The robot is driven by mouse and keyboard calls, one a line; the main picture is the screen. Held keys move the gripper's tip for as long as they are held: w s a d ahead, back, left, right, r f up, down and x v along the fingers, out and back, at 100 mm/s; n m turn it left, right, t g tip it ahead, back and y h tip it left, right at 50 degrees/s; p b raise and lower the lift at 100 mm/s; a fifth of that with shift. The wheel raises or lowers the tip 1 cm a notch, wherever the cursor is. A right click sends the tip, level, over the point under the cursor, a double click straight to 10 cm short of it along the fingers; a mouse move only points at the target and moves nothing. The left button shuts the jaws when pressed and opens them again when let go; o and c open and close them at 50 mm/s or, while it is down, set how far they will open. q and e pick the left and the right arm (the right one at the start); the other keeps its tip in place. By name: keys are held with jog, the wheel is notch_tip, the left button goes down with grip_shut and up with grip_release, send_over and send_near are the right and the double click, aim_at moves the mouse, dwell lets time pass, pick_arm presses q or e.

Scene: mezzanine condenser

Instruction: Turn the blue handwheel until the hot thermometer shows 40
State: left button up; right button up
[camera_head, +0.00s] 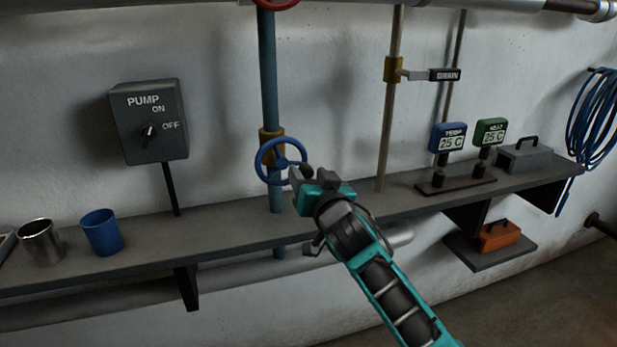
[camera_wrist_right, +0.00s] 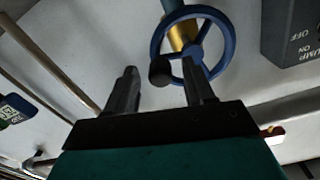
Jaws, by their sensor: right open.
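The blue handwheel (camera_head: 268,148) sits on a vertical blue pipe with a brass fitting, above the shelf. My right gripper (camera_head: 303,174) is at the wheel's lower right side. In the right wrist view, the wheel (camera_wrist_right: 222,68) has a dark round knob (camera_wrist_right: 160,72) that appears between the two open fingers (camera_wrist_right: 158,85); I cannot tell whether they touch it. Two thermometer displays stand at the right: a blue one marked TEMP (camera_head: 448,138) and a green one whose label seems to read HEAT (camera_head: 490,132). Both read 25 C. My left gripper is not in view.
A grey PUMP switch box (camera_head: 150,120) is on the wall at left. A metal cup (camera_head: 41,243) and a blue cup (camera_head: 101,233) stand on the shelf (camera_head: 190,243). A tagged valve handle (camera_head: 440,75) is on the pipe right of the wheel. A red wheel (camera_head: 275,3) shows above.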

jog(key=shift+w+a, duration=0.15)
jog(key=shift+w, duration=0.25)
grip_shut()
dwell(0.4)
